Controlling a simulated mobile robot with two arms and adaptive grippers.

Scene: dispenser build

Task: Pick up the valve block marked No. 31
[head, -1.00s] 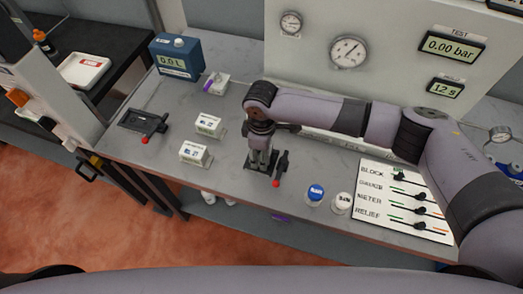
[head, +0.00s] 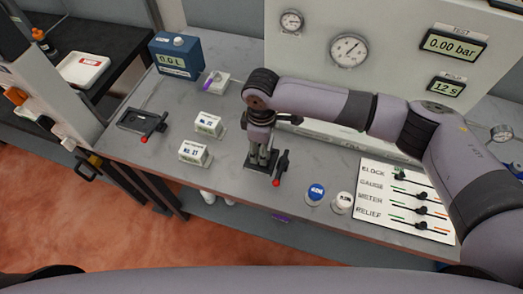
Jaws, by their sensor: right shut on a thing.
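Two white valve blocks stand on the grey bench left of my right gripper. The far block (head: 209,123) has a label too small to read surely. The near block (head: 194,152) has a label that looks like No. 27 or No. 21. My right gripper (head: 262,157) points down over a black fixture (head: 252,164) with a red-tipped lever (head: 281,168). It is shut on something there. The fingers and wrist hide what it holds, and I cannot tell which thing it is. My left gripper is not in view.
Another black fixture (head: 134,119) with a red-tipped lever is at the left. A blue box reading 0.0 L (head: 173,56) and a small grey-white part (head: 215,83) stand behind. Blue-topped (head: 315,195) and white-topped (head: 342,203) knobs and a lever panel (head: 380,205) lie right.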

